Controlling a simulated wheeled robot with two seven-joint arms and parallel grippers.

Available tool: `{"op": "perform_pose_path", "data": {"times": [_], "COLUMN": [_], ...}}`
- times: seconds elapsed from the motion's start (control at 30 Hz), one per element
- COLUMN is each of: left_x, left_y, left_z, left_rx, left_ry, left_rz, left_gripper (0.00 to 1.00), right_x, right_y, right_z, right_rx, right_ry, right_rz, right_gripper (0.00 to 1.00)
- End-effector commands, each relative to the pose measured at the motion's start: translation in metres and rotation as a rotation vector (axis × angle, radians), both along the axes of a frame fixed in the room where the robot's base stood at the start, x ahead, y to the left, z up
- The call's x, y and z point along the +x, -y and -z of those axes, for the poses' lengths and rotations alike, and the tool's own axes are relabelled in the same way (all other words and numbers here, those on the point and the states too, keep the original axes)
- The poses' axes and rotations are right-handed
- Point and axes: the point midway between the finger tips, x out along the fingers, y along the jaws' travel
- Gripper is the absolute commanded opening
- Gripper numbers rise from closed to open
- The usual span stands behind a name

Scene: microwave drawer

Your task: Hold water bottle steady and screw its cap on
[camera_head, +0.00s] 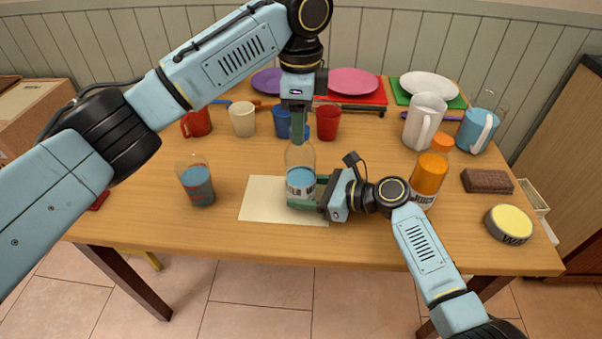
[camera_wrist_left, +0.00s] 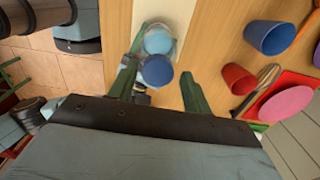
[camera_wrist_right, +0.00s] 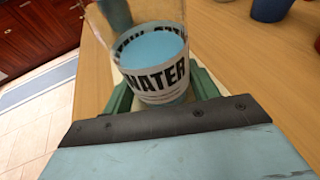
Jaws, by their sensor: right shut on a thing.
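The clear water bottle (camera_head: 300,184) stands upright near the placemat's right end, with blue water and a white "WATER" label that also shows in the right wrist view (camera_wrist_right: 157,75). My right gripper (camera_head: 303,203) is shut around its lower body. My left gripper (camera_head: 299,136) points down above the bottle's top, its fingers apart. In the left wrist view, the blue cap (camera_wrist_left: 157,70) lies between the left fingertips, with a gap on the right finger's side. It overlaps the bottle there; I cannot tell how it sits on the neck. In the head view, the left fingers hide the cap.
A glass (camera_head: 197,184) stands left of the cream placemat (camera_head: 262,204). An orange bottle (camera_head: 430,176) stands close to my right wrist. Behind are several cups, a white pitcher (camera_head: 424,119) and plates. A brown block (camera_head: 487,181) and a round tin (camera_head: 508,225) are at the right.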

Motion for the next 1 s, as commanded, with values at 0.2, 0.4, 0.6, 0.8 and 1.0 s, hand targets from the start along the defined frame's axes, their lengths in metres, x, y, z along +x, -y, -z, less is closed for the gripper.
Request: {"op": "perform_pose_path", "data": {"times": [0.2,0.4,0.6,0.8,1.0], "left_x": [-0.0011,-0.0014,-0.0013,-0.0015,-0.0012], "left_y": [0.0017,0.0022,0.0018,0.0023,0.0018], "left_z": [0.0009,0.0007,0.0005,0.0007,0.0005], "left_rx": [-0.003,-0.005,-0.003,-0.004,-0.004], "left_ry": [-0.003,-0.003,-0.003,-0.002,-0.001], "left_rz": [-0.077,-0.32,-0.427,-0.66,-0.797], "left_gripper": [0.49,0.49,0.49,0.49,0.49], "right_x": [-0.0005,-0.0006,-0.0006,-0.0007,-0.0007], "right_y": [0.0001,0.0,-0.0001,-0.0002,-0.0003], "right_z": [0.002,0.0022,0.0022,0.0023,0.0023], "right_rx": [-0.003,-0.003,-0.003,-0.002,-0.002], "right_ry": [-0.004,-0.005,-0.005,-0.006,-0.006], "right_rz": [0.0,0.0,0.0,0.001,0.001], "right_gripper": [0.18,0.18,0.18,0.18,0.18]}}
